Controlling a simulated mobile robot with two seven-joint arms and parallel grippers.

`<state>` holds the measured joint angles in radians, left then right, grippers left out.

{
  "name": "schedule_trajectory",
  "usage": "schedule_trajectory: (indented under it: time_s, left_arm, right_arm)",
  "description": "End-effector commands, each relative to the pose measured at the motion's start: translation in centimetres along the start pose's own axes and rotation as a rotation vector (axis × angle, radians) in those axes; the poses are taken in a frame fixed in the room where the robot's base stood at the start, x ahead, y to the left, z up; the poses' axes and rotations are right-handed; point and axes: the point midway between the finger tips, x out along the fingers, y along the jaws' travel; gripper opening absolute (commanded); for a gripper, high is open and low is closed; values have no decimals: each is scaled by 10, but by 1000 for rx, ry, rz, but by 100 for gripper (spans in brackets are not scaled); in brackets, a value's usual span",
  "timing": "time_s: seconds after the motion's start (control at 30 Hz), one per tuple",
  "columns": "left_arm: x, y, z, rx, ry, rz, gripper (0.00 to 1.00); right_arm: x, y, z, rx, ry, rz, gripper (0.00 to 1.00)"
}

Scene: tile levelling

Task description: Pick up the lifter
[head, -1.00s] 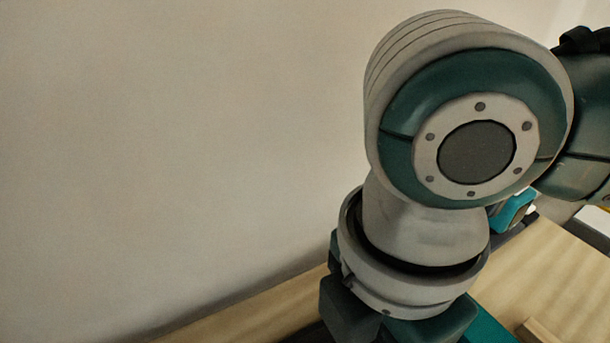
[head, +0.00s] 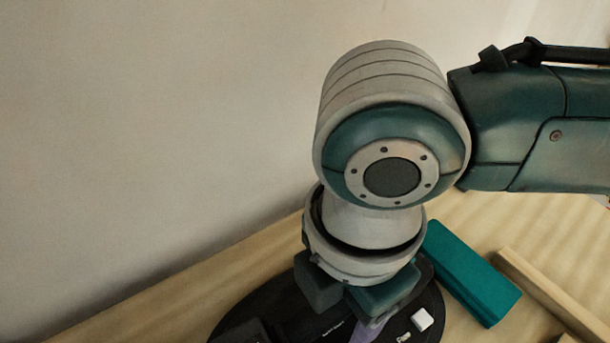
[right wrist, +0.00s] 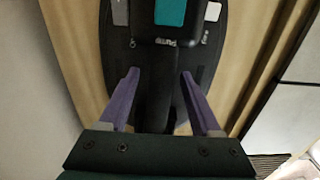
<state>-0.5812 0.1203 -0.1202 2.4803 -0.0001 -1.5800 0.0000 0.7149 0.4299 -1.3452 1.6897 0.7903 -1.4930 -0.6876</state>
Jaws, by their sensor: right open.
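The lifter appears to be the black oval body (head: 275,308) with pale lettering, lying on the wooden table in the head view. It also shows in the right wrist view (right wrist: 182,72), with a raised black middle part, a teal part (right wrist: 170,12) and small grey and white pieces. My right gripper (right wrist: 160,74) is open above it, its purple fingers apart on either side of the black middle part. I cannot tell whether they touch it. In the head view my right wrist hides most of the gripper and part of the lifter. My left gripper is not in view.
A teal block (head: 470,273) lies just right of the black body, with a pale wooden bar (head: 545,290) beyond it. A plain wall (head: 150,130) rises behind the table's left edge. Bare tabletop (head: 150,310) shows between wall and lifter.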

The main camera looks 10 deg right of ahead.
Motion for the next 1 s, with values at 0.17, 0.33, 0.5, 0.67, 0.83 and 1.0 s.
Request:
schedule_trajectory:
  time_s: [0.17, 0.33, 0.5, 0.67, 0.83, 1.0]
  left_arm:
    - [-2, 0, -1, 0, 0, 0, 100]
    - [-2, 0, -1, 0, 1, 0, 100]
    - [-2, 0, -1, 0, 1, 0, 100]
    - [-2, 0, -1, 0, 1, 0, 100]
    - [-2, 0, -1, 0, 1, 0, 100]
    - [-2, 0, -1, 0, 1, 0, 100]
  right_arm:
    - [2, 0, 0, -1, -1, -1, 65]
    - [3, 0, 0, -1, -1, -1, 65]
    - [3, 0, 0, 0, 0, -1, 58]
    - [3, 0, 0, 0, 0, 0, 40]
    - [3, 0, 0, 0, 0, -1, 21]
    - [3, 0, 0, 0, 0, -1, 2]
